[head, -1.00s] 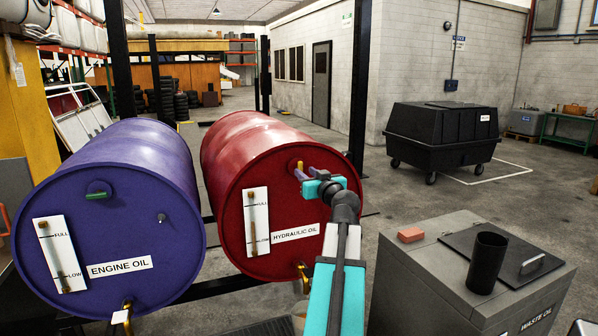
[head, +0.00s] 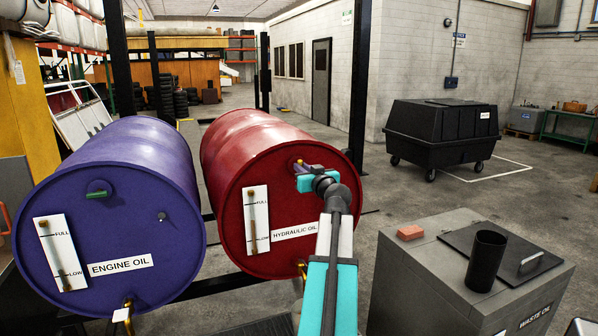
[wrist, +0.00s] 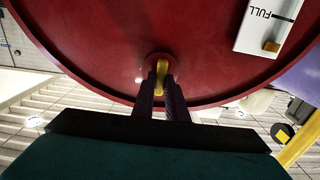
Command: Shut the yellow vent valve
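The yellow vent valve (head: 299,162) is on the upper face of the red hydraulic oil drum (head: 232,215). In the head view only its tip shows above my gripper, which hides the rest. In the wrist view the yellow handle (wrist: 161,79) sits between the two dark fingers of my gripper (wrist: 162,88), close against the drum face. The fingers are drawn together on both sides of the handle and look shut on it. In the head view my gripper (head: 304,174) reaches the valve from the right.
The purple engine oil drum (head: 110,215) with a green handle (head: 97,194) lies to the left. A grey waste oil cabinet (head: 440,265) with a black funnel tube (head: 487,262) and a red block (head: 411,232) stands at right. A black wheeled bin (head: 440,135) is behind.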

